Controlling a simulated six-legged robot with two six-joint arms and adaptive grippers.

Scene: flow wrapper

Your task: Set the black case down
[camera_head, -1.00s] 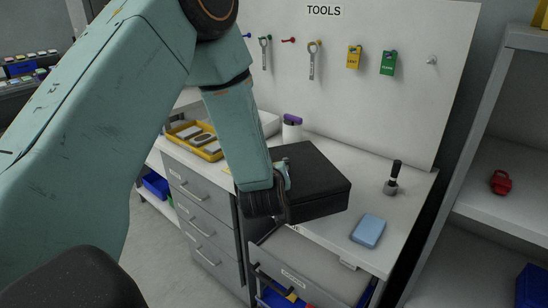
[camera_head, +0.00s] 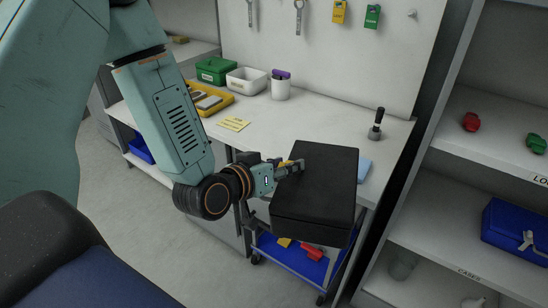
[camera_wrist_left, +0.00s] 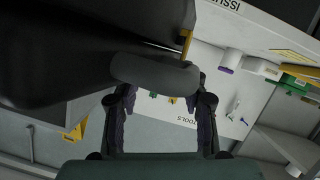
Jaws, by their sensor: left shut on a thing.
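The black case (camera_head: 318,190) is a flat dark box. In the head view it is held in front of the workbench and covers part of its front right edge. My left gripper (camera_head: 290,168) is shut on the case at its left side. In the left wrist view the case (camera_wrist_left: 80,45) fills the upper left. Its dark rounded handle (camera_wrist_left: 155,76) lies across the fingers of the left gripper (camera_wrist_left: 160,105). The underside of the case is hidden, and no contact with the bench shows. My right gripper is not in view.
The white worktop (camera_head: 300,120) is clear in the middle. It holds a yellow note (camera_head: 234,124), a black-handled stamp (camera_head: 376,125), a white cup (camera_head: 280,88) and a blue block (camera_head: 364,170) partly behind the case. A shelf marked CASES (camera_head: 450,262) stands at right.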

